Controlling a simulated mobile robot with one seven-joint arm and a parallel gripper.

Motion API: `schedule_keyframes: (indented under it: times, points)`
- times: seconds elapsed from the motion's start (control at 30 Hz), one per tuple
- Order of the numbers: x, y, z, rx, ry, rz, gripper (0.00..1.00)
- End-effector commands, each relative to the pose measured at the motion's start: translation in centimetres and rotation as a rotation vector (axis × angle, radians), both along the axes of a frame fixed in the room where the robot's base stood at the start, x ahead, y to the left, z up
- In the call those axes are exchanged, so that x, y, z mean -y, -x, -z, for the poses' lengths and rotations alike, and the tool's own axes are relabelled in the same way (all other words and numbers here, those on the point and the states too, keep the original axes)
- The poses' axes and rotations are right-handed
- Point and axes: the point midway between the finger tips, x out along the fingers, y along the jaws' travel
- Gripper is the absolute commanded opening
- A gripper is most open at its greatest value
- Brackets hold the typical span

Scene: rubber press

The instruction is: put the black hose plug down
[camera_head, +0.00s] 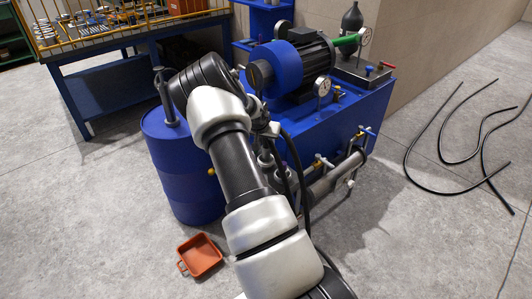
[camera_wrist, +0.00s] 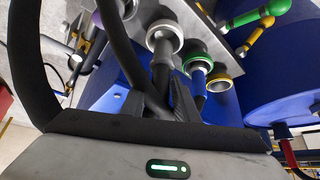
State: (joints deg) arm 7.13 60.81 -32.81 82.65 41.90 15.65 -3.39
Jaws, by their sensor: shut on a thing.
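In the wrist view my gripper (camera_wrist: 157,98) is shut, its dark fingers on either side of the black hose plug (camera_wrist: 160,74). The plug points at a light-ringed round port (camera_wrist: 165,37) beside the blue unit; I cannot tell whether it is seated in it or just in front of it. A black hose (camera_wrist: 118,48) runs down towards the fingers. In the head view my arm covers most of the gripper, and the plug cannot be made out there.
The blue hydraulic unit (camera_head: 345,121) carries gauges and valves close to my arm. A blue barrel (camera_head: 180,180) stands left of it. An orange tray (camera_head: 202,257) lies on the floor. Loose black hoses (camera_head: 444,186) lie at the right. Other ringed ports (camera_wrist: 195,57) crowd the fingers.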

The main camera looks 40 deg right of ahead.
Motion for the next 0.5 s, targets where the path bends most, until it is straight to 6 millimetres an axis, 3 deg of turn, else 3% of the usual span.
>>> schedule_keyframes:
  times: [0.3, 0.5]
  points:
    - [0.0, 0.0, 3.9, 0.001, 0.001, 0.000, 0.00]
    - [0.0, -0.1, 4.0, 0.003, 0.002, -0.002, 0.00]
